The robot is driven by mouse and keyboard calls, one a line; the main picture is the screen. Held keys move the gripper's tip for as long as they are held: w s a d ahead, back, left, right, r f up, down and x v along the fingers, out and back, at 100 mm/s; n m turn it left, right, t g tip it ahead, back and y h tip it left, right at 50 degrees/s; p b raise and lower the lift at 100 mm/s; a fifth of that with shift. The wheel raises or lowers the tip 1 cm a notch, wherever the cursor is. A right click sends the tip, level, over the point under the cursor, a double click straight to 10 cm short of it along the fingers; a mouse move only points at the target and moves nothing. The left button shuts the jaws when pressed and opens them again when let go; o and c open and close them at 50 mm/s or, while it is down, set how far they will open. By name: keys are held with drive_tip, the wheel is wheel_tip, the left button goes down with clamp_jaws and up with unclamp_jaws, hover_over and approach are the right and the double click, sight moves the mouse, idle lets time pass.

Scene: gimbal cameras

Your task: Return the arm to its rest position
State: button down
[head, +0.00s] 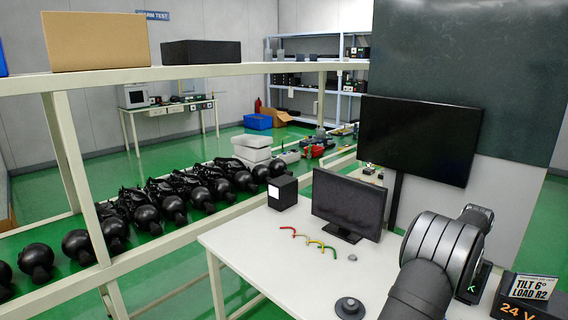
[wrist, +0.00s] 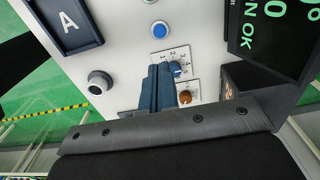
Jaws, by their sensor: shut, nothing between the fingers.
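My gripper (wrist: 158,76) shows in the wrist view as two dark blue fingers pressed together, with nothing between them. It is above a light panel (wrist: 125,70). Near the fingertips are a blue rotary knob (wrist: 176,68) with a numbered scale and an orange knob (wrist: 185,97). A blue button (wrist: 159,30) lies farther up. In the head view my arm (head: 440,262) stands at the lower right, and my gripper is not visible there. Whether the fingers touch the panel is unclear.
A dark screen with green text (wrist: 270,30) and a plate marked A (wrist: 70,22) flank the panel. The white table (head: 285,250) holds a small monitor (head: 349,203), a black box (head: 282,192) and coloured wires (head: 308,240). A box with a tilt card (head: 532,288) stands right of my arm.

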wheel_tip(320, 180, down, 7)
drive_tip(key=shift+f, duration=0.1)
wheel_tip(320, 180, up, 10)
idle(6.2)
